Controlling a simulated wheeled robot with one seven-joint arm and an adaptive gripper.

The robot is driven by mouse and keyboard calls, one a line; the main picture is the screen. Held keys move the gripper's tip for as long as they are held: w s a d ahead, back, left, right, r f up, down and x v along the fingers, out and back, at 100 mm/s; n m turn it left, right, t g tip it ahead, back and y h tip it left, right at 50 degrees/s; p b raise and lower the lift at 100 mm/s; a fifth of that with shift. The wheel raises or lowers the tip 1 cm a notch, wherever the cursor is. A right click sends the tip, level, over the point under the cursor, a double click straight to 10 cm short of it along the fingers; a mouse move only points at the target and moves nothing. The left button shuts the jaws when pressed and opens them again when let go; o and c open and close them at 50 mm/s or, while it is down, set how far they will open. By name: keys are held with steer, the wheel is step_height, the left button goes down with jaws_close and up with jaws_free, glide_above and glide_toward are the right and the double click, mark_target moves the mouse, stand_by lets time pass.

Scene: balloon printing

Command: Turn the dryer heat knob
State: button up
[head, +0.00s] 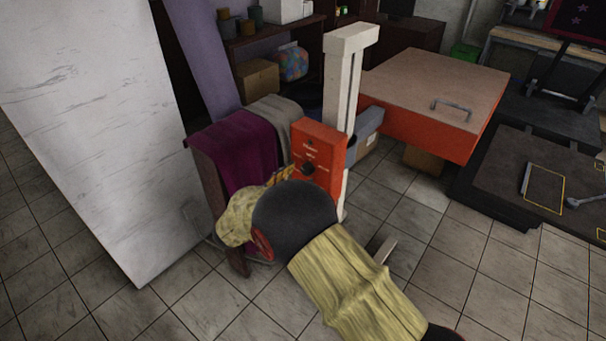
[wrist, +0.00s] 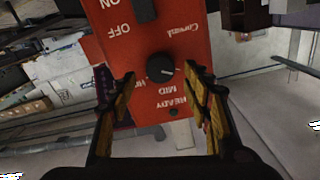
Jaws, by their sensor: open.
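The dryer heat knob (wrist: 160,68) is a round black dial with a pale pointer line, on the red control panel (wrist: 115,45). In the wrist view, "MID", "HEAVY" and other lettering show around it. In the head view the knob (head: 307,168) sits low on the orange-red box (head: 320,142) on the dryer's pale post (head: 340,85). My gripper (wrist: 166,85) is open, with one finger on each side of the knob in the wrist view. No contact with the knob shows. In the head view my arm hides most of the gripper.
A black switch (wrist: 145,10) with ON and OFF lettering sits above the knob on the panel. The dryer's wide orange hood (head: 435,95) extends right of the post. A rack with purple cloth (head: 235,150) and a white panel (head: 95,130) stand left. Tiled floor lies open at front right.

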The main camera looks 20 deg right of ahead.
steer(key=x, duration=0.3)
steer(key=shift+w+d+b, duration=0.1)
steer(key=shift+d+b, duration=0.05)
steer(key=shift+b, duration=0.15)
steer(key=shift+c, duration=0.6)
steer(key=c, duration=1)
